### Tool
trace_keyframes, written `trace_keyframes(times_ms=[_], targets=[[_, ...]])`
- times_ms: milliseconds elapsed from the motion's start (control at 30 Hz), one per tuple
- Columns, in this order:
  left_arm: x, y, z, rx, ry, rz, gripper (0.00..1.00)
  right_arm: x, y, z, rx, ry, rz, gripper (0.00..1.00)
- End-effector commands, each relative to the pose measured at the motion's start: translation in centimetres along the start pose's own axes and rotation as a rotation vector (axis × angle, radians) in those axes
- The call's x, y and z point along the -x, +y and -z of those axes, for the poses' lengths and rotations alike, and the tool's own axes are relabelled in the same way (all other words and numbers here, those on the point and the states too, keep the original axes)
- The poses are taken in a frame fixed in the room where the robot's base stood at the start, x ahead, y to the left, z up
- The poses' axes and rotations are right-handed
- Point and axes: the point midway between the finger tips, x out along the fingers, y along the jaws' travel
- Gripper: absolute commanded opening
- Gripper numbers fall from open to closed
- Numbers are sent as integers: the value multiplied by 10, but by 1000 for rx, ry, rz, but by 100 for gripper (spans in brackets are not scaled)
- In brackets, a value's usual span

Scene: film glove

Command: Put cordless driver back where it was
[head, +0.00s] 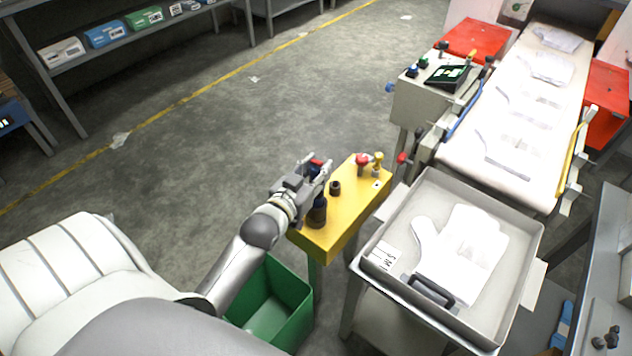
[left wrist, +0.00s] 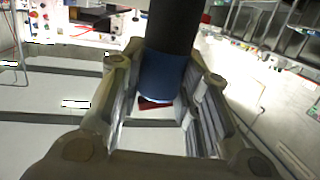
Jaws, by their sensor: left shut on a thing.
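In the left wrist view the gripper (left wrist: 166,75) has a finger on each side of the driver's black and blue body (left wrist: 168,72). Whether the driver's lower end touches the stand is unclear. My right gripper is not in view.
A green bin (head: 290,318) is below left. A grey tray (head: 400,215) with a white glove-shaped film (head: 458,250) stands right. Floor beyond the stand is clear.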

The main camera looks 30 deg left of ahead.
Motion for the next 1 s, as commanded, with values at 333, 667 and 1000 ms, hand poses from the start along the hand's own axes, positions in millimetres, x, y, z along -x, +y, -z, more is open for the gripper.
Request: trace_keyframes(times_ms=[333, 667, 1000], targets=[[-5, 0, -34, -1, 2, -1, 3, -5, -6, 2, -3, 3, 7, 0], [-5, 0, -37, 0, -2, -1, 37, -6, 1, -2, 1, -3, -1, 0], [-5, 0, -37, 0, -2, -1, 52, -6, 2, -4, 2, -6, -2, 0]])
